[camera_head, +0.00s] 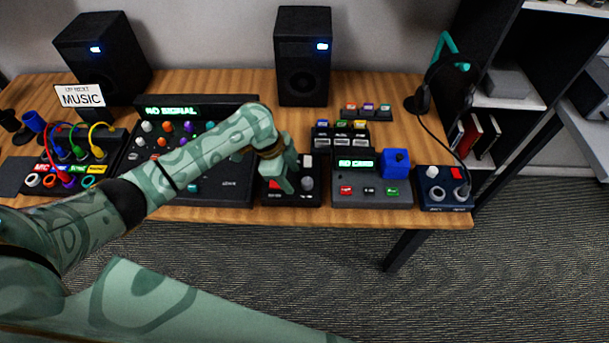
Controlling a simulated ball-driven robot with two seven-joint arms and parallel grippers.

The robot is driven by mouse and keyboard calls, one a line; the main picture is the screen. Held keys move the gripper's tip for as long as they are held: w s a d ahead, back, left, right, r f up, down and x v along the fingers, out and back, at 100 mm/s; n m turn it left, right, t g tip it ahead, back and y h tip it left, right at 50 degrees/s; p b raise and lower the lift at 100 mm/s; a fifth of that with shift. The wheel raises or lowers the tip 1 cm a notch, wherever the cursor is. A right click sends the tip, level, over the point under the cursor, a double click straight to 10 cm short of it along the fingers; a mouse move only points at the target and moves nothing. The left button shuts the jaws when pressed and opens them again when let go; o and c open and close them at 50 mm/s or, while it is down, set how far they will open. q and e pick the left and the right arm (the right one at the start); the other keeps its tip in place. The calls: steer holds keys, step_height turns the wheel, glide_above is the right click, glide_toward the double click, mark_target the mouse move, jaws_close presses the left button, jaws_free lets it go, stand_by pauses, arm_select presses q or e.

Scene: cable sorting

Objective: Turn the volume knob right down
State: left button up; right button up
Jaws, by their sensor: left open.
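My left gripper (287,183) is over the small black box (300,200) at the front middle of the table and hides part of its top. The fingers point down. Contact with the box cannot be made out. A dark round knob (307,184) shows on this box just right of the fingers, with a pale block (308,161) behind it. Other knobs stand on the mixer (225,190) to the left and on the dark blue box (440,200) at the right. The labels are too small to tell which knob is the volume knob. My right gripper is out of view.
Two speakers (302,60) (103,55) stand behind. A headset (446,75) hangs at the right. Plugs with coloured cables (100,138) are at the left.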

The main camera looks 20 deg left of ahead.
arm_select(q)
steer(key=w+a+r+m, duration=0.1)
steer(key=w+a+r, duration=0.35)
steer(key=r, duration=0.25)
steer(key=b, duration=0.5)
glide_toward(307, 181)
steer(key=shift+g+h, duration=0.3)
steer(key=shift+g, duration=0.1)
steer(key=x, duration=0.8)
steer(key=shift+w+a+f, duration=0.15)
steer(key=shift+w+f, duration=0.25)
steer(key=shift+f, duration=0.05)
steer(key=c, duration=1)
